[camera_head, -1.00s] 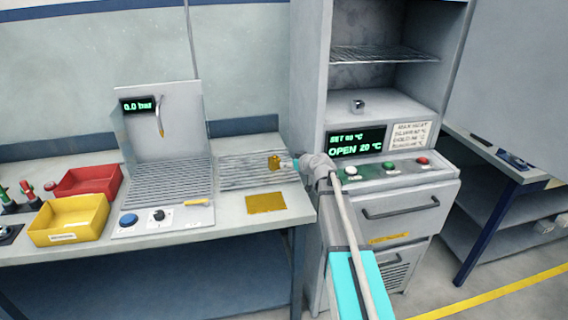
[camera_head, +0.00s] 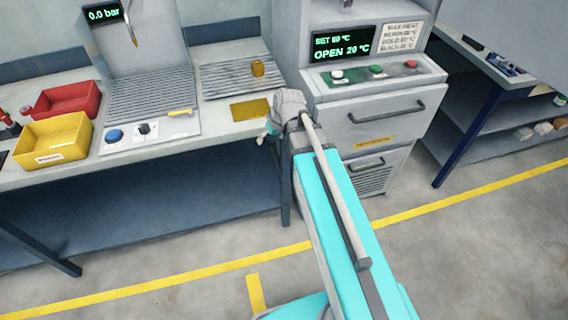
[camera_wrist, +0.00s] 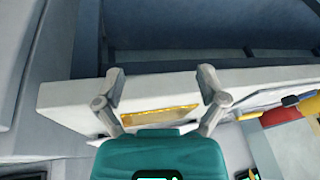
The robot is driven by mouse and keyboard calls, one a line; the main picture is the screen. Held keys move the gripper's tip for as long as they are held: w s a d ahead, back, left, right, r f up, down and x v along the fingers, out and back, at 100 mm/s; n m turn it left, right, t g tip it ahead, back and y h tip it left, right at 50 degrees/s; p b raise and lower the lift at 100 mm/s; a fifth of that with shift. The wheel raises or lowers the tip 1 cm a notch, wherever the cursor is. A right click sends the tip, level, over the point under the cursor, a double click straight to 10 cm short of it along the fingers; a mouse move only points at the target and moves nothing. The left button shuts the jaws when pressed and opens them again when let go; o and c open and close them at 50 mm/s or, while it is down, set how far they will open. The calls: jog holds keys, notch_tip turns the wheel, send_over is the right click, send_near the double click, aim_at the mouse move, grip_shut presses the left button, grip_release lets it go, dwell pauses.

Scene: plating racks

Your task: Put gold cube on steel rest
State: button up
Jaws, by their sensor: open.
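The gold cube (camera_head: 258,68) sits upright near the right end of the ribbed grey steel rest (camera_head: 220,84) on the bench, in the head view. Nothing touches it. My gripper (camera_head: 266,135) is in front of the bench's right edge, apart from the cube and the rest. In the wrist view my gripper (camera_wrist: 161,85) shows two fingers spread wide with nothing between them. The cube does not show clearly in the wrist view.
A flat gold plate (camera_head: 251,110) lies at the bench's front edge; it also shows in the wrist view (camera_wrist: 158,116). Left are a ribbed station (camera_head: 150,100), a yellow bin (camera_head: 55,138) and a red bin (camera_head: 68,100). An oven cabinet (camera_head: 375,112) stands right. The floor in front is clear.

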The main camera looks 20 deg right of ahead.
jog(key=s+d+f+m+g+h, duration=0.1)
jog(key=s+m+g+h, duration=0.1)
jog(key=s, duration=0.8)
jog(key=shift+s+d+f+g+h, duration=0.15)
jog(key=shift+s+d+g+h, duration=0.1)
jog(key=shift+s+g+h, duration=0.2)
